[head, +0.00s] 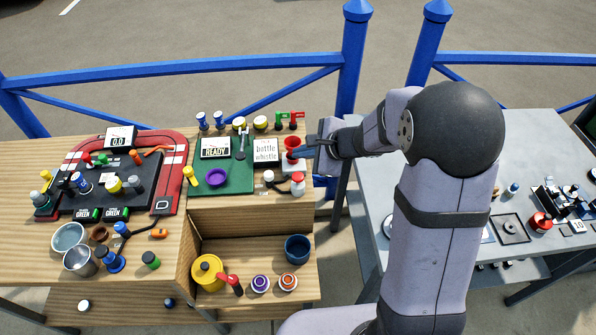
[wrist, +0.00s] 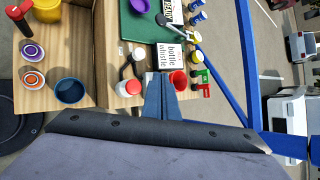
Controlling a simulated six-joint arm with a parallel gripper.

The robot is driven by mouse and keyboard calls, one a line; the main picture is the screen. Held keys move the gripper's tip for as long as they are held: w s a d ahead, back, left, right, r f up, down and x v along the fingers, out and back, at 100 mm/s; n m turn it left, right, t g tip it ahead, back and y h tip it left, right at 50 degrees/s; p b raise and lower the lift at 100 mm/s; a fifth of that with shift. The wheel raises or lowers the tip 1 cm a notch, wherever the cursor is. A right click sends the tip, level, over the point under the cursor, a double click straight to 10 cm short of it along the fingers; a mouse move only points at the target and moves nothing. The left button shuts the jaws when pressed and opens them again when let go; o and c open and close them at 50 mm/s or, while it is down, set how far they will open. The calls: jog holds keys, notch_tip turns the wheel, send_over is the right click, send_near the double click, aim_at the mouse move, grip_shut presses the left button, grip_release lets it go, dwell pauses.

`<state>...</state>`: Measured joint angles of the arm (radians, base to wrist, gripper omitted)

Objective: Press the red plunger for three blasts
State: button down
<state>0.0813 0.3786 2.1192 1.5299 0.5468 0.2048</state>
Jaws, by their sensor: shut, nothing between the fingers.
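My gripper (head: 300,153) is shut and empty, its blue fingers pointing left over the right edge of the wooden table. In the wrist view its fingertips (wrist: 160,76) lie between a red cup-shaped piece (wrist: 178,80) and a white canister with a red top (wrist: 128,88). The red cup-shaped piece (head: 292,143) is right beside the fingertips in the head view. The white canister with the red top (head: 297,184) stands nearer the front. I cannot tell for certain which red part is the plunger, or whether the fingers touch anything.
Red and green pieces (head: 289,119) stand behind. A lower shelf holds a yellow pot (head: 208,273) and a blue cup (head: 298,248). A blue railing (head: 180,67) runs behind.

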jog(key=shift+r+p, duration=1.45)
jog(key=shift+p, duration=0.7)
jog(key=shift+f, duration=0.25)
jog(key=b, duration=0.7)
send_over(301, 179)
notch_tip(301, 179, down, 7)
jog(key=shift+w+f, duration=0.1)
jog(key=shift+f, duration=0.1)
jog(key=shift+f+b, duration=0.4)
jog(key=shift+f, duration=0.15)
